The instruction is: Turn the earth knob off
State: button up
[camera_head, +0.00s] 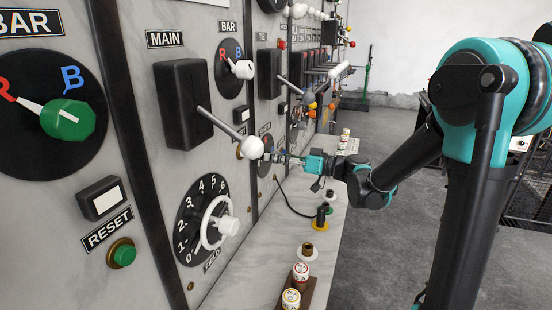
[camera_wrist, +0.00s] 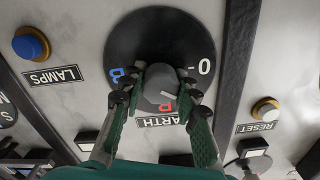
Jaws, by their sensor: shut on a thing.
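The earth knob (camera_wrist: 158,84) is a grey round knob on a black dial (camera_wrist: 135,40), above a partly covered EARTH label (camera_wrist: 160,121) in the wrist view. The dial shows a blue B at left, a red R below and a white 0 at right. A short white line on the knob's face points right and slightly down. My gripper (camera_wrist: 162,80) has a green finger on each side of the knob and is shut on it. In the head view my gripper (camera_head: 284,157) reaches the panel, and the knob is mostly hidden there.
In the head view, a white-tipped lever (camera_head: 225,130) sticks out near my gripper. A black cable (camera_head: 290,203) hangs below it.

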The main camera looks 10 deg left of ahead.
jog(key=n, duration=0.6)
jog(key=shift+s+f+n, duration=0.1)
jog(key=shift+n, duration=0.2)
dwell(0.4)
jog(key=o, duration=1.2)
jog(key=shift+c, duration=0.2)
jog(key=shift+d, duration=0.1)
jog(key=s+d, duration=0.1)
jog(key=d, duration=1)
jog(key=shift+s+d, duration=0.3)
jog(key=shift+d, duration=0.1)
